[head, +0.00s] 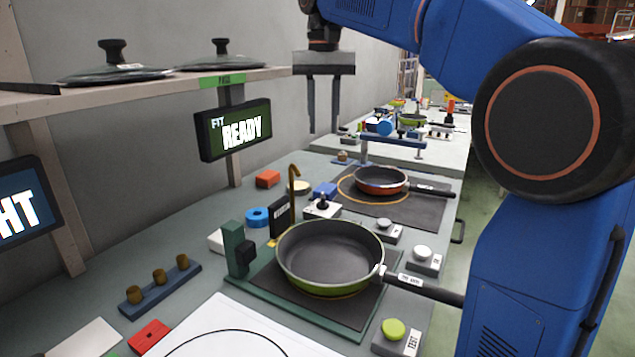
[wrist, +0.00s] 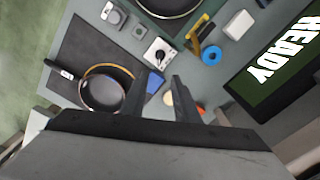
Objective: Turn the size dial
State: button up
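The dial (head: 322,207) is a white box with a black knob on top, standing on the bench behind the big green pan. I take it to be the size dial; I cannot read a label on it. It also shows in the wrist view (wrist: 160,53), just beyond my fingertips. My gripper (head: 322,130) hangs above the far part of the bench, fingers pointing down. Its two fingers are apart with nothing between them, as the wrist view also shows (wrist: 165,80). It is clear of the dial, not touching it.
A green pan (head: 330,262) sits on a dark mat at the front, an orange pan (head: 381,180) on a mat behind. A blue block (head: 325,190) stands beside the dial, a blue ring (head: 257,217) to its left. A READY screen (head: 234,130) hangs under the lid shelf (head: 215,82).

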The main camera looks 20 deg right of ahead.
aim_at(323, 195)
notch_tip(323, 195, down, 17)
jog(key=shift+f, duration=0.15)
dwell(0.5)
grip_shut()
